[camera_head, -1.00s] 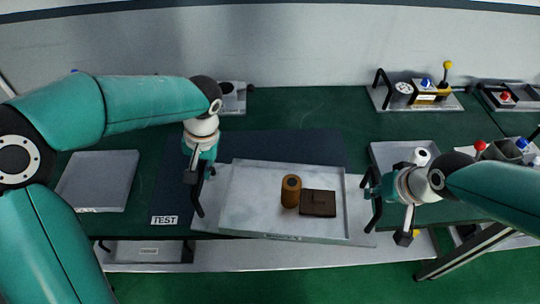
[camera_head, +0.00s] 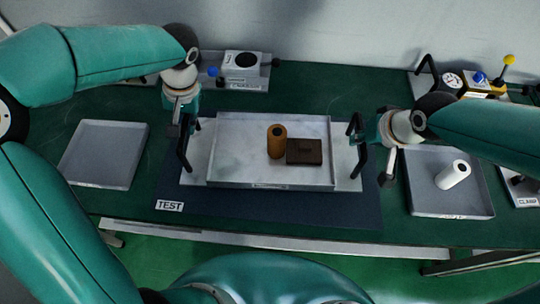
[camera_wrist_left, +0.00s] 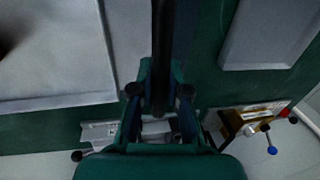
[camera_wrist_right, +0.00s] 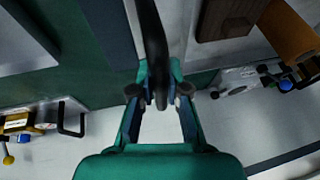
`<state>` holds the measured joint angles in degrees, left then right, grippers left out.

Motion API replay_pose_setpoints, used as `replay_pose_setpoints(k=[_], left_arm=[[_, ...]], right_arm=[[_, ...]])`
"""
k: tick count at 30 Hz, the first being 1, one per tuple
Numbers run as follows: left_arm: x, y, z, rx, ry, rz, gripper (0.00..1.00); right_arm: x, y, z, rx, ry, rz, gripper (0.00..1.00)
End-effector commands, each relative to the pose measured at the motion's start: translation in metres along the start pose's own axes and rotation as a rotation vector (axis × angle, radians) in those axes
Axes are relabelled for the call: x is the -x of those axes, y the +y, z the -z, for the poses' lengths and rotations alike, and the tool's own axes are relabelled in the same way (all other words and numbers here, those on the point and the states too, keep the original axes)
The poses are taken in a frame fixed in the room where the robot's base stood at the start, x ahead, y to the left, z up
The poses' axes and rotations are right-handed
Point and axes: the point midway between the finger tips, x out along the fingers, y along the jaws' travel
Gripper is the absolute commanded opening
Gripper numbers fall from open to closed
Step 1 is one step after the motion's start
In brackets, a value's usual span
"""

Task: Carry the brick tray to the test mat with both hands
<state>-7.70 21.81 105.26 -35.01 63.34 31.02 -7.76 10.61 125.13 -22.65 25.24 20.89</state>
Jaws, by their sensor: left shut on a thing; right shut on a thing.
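The brick tray (camera_head: 230,160) is a pale grey shallow tray on a wider plate with a black handle at each end. It holds a dark brown brick (camera_head: 304,152) and an upright orange-brown cylinder (camera_head: 277,141). It lies level over the dark test mat (camera_head: 270,207), inside the mat's outline; I cannot tell whether it touches. My left gripper (camera_head: 184,135) is shut on the left handle, which shows as a black bar in the left wrist view (camera_wrist_left: 162,50). My right gripper (camera_head: 358,138) is shut on the right handle, also seen in the right wrist view (camera_wrist_right: 152,40).
A grey tray (camera_head: 103,155) lies left of the mat. Another grey tray (camera_head: 430,190) with a white cylinder (camera_head: 454,174) lies to the right. A grey device (camera_head: 242,65) and a gauge block (camera_head: 455,80) stand at the back. The green table is bare between them.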

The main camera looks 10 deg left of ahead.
Motion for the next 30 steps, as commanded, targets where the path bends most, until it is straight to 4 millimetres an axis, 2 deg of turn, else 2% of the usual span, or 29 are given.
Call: replay_pose_setpoints(k=[10, 16, 30], left_arm=[[0.000, -0.006, 0.001, -0.002, 0.001, 0.000, 0.00], [0.009, -0.011, 0.001, 0.001, 0.000, 0.000, 0.00], [0.004, -0.011, 0.001, 0.002, 0.000, 0.000, 0.00]], right_arm=[[0.000, -0.006, 0.001, -0.002, 0.004, 0.000, 0.00], [0.009, -0.011, 0.005, 0.000, 0.004, 0.001, 0.00], [0.003, -0.012, 0.004, 0.001, 0.004, 0.002, 0.00]])
